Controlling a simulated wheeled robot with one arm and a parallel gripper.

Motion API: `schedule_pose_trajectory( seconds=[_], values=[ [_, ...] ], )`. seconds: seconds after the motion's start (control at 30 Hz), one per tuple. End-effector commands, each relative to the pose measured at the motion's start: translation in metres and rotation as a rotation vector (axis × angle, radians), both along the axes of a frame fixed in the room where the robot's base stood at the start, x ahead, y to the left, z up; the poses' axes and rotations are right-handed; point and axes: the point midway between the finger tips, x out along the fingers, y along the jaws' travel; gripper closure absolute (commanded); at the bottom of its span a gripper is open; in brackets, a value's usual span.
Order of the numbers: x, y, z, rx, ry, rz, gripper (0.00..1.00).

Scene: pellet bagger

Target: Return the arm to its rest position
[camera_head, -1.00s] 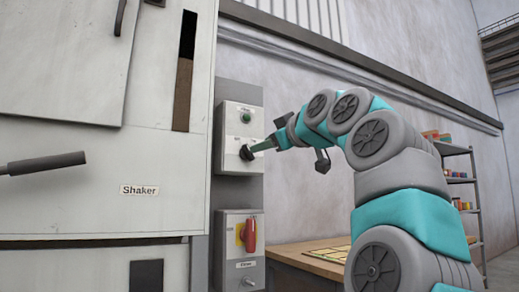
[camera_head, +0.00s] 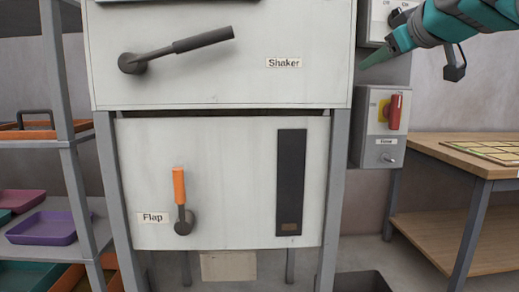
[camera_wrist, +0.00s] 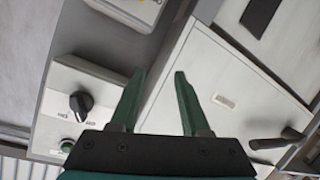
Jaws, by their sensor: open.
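My gripper (camera_head: 372,60) is in the upper right of the head view, its green fingers pointing left, in front of the gap below the upper control box (camera_head: 370,25). In the wrist view its two fingers (camera_wrist: 157,76) are spread apart with nothing between them. The black knob (camera_wrist: 81,103) on the upper control box is left of the fingers and clear of them; it also shows partly in the head view (camera_head: 397,17). My arm extends off the right edge of the head view, so most of it is hidden.
The white machine has a Shaker lever (camera_head: 185,48) and an orange-handled Flap lever (camera_head: 180,200). A lower control box (camera_head: 368,130) has a red switch (camera_head: 395,112). A wooden table (camera_head: 440,152) stands right, a shelf with trays (camera_head: 45,228) left.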

Motion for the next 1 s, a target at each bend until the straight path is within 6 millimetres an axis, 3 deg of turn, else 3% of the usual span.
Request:
schedule_pose_trajectory(
  seconds=[0.1, 0.27, 0.47, 0.77, 1.0],
  values=[
    [-0.002, 0.033, -0.054, 0.037, 0.151, 0.022, 0.54],
    [-0.018, 0.069, -0.131, 0.077, 0.353, 0.023, 0.54],
    [-0.059, 0.100, -0.230, 0.112, 0.607, -0.018, 0.54],
    [-0.163, 0.117, -0.373, 0.132, 0.979, -0.160, 0.54],
    [-0.272, 0.110, -0.465, 0.129, 1.249, -0.332, 0.54]
  ],
)
